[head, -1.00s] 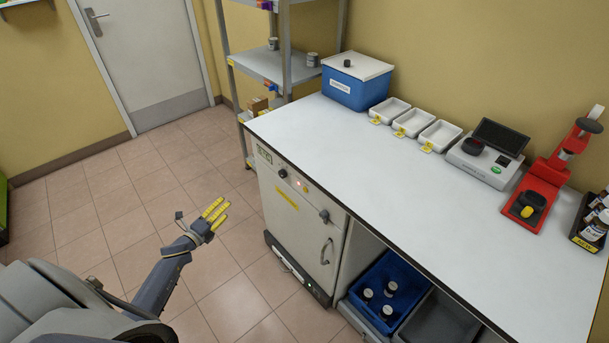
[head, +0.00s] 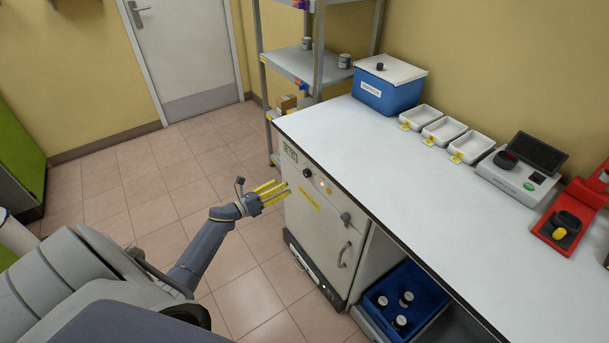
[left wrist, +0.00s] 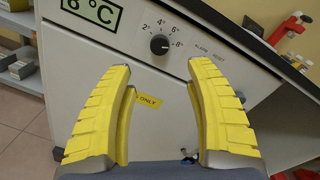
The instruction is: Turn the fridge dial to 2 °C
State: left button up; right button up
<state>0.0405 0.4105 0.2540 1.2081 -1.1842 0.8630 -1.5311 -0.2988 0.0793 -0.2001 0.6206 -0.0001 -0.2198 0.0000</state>
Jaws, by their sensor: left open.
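The fridge (head: 318,235) stands under the left end of the bench. Its black dial (left wrist: 159,44) shows in the left wrist view, with marks 2, 4, 6 and 8 around it; its white pointer seems to face the 8 side. The dial (head: 307,173) is small in the head view. The display (left wrist: 92,12), cut off at the top, seems to read 8 °C. My left gripper (head: 285,190) is open and empty, its yellow fingers in front of the fridge panel. In the left wrist view the dial lies beyond and between the fingertips (left wrist: 155,68), apart from them. My right gripper is out of view.
The bench top (head: 370,150) overhangs the panel just above the dial. A door handle (head: 344,254) and a dark knob (head: 346,218) stick out to the right. A shelf rack (head: 290,65) stands behind. The tiled floor left of the fridge is clear.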

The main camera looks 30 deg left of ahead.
aim_at(305, 174)
pick_arm(q)
jog(key=x, duration=1.1)
jog(key=shift+w+f, duration=0.1)
jog(key=shift+w, duration=0.15)
jog(key=shift+o, duration=0.3)
grip_shut()
